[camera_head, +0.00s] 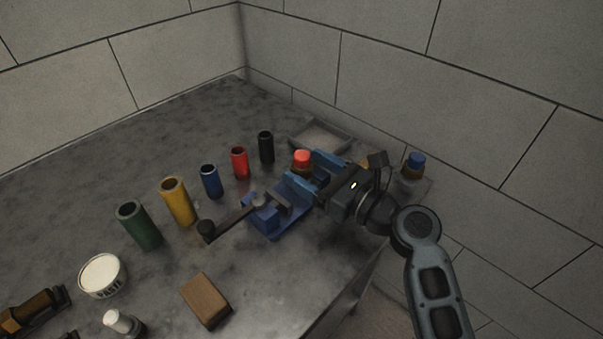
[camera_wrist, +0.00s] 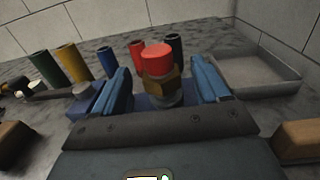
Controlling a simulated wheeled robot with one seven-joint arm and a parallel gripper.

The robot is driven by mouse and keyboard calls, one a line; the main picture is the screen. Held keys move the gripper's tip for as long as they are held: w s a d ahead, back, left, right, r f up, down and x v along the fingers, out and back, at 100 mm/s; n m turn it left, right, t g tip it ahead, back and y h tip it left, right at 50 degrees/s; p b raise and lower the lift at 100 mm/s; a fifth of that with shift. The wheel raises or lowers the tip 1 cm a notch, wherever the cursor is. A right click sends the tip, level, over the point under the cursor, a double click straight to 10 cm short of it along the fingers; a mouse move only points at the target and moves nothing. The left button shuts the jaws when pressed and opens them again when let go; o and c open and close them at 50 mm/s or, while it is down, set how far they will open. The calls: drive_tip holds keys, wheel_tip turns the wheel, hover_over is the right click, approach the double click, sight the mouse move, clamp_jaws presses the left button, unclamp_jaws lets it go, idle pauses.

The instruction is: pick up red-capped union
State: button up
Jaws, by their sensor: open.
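In the wrist view the union (camera_wrist: 158,75) shows between my two blue fingers, with a grey lower part under the brass nut. My gripper (camera_head: 309,174) reaches in from the right, with its fingers apart on either side of the union. In the wrist view my gripper (camera_wrist: 163,84) is open, with a visible gap between the union and each finger. The union's base is partly hidden by the gripper body.
The blue vise (camera_head: 266,219) is close beside my gripper. Black (camera_head: 265,147), red (camera_head: 240,162), blue (camera_head: 210,182), yellow (camera_head: 178,202) and green (camera_head: 138,226) cylinders stand left. A grey tray (camera_wrist: 262,72) lies right of the union in the wrist view. A blue-capped fitting (camera_head: 414,164) stands at right.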

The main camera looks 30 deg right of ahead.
sight(296, 162)
drive_tip(key=shift+x, duration=2)
drive_tip(key=shift+f, duration=0.15)
drive_tip(key=shift+c, duration=0.2)
clamp_jaws()
